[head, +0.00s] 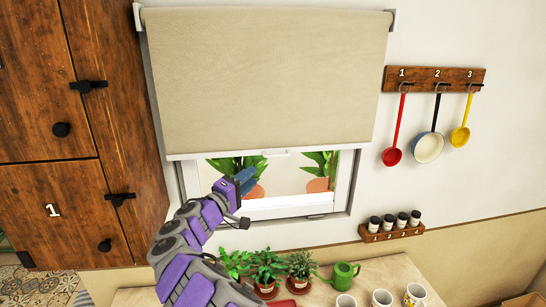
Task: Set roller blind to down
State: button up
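The beige roller blind (265,80) hangs from its roller at the top of the window frame. It covers most of the window, and its white bottom bar (215,154) sits above a strip of bare glass. A small light pull tab (275,152) is at the middle of that bar. My purple and grey arm reaches up from below. My gripper (248,178) is in front of the uncovered glass, below and left of the tab. It appears apart from the tab. Whether the fingers are open is too small to tell.
Wooden cabinets (52,210) stand at the left. Ladles and a pan hang from a numbered rack (436,77) at the right, above a small spice shelf (390,232). Potted plants (266,268), a green watering can (343,275) and several mugs stand on the counter (400,266) below.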

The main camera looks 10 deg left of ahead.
jog(key=p+x, duration=0.2)
jog(key=x, duration=1)
jog(key=shift+w, duration=0.25)
grip_shut()
